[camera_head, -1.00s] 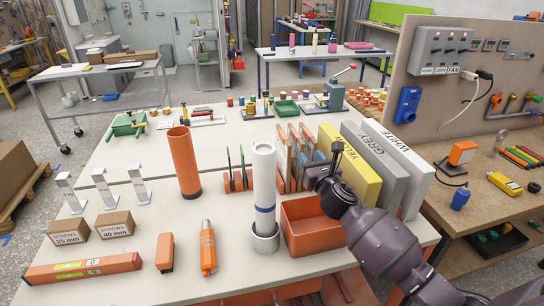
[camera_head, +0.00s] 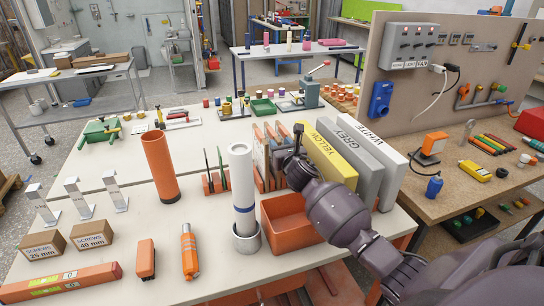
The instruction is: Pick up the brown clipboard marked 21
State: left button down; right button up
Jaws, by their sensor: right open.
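Several brown clipboards stand upright in an orange rack (camera_head: 262,184), left of the yellow binder. One brown clipboard (camera_head: 259,152) shows its face edge-on; I cannot read the number 21 on any of them. My left gripper is not in view.
An orange bin (camera_head: 288,222) lies below my right arm. Yellow (camera_head: 333,156), grey (camera_head: 362,165) and white (camera_head: 390,172) binders stand on the right. An orange cylinder (camera_head: 160,165) is further left.

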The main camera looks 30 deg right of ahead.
aim_at(269, 133)
jog(key=shift+x, duration=1.15)
grip_shut()
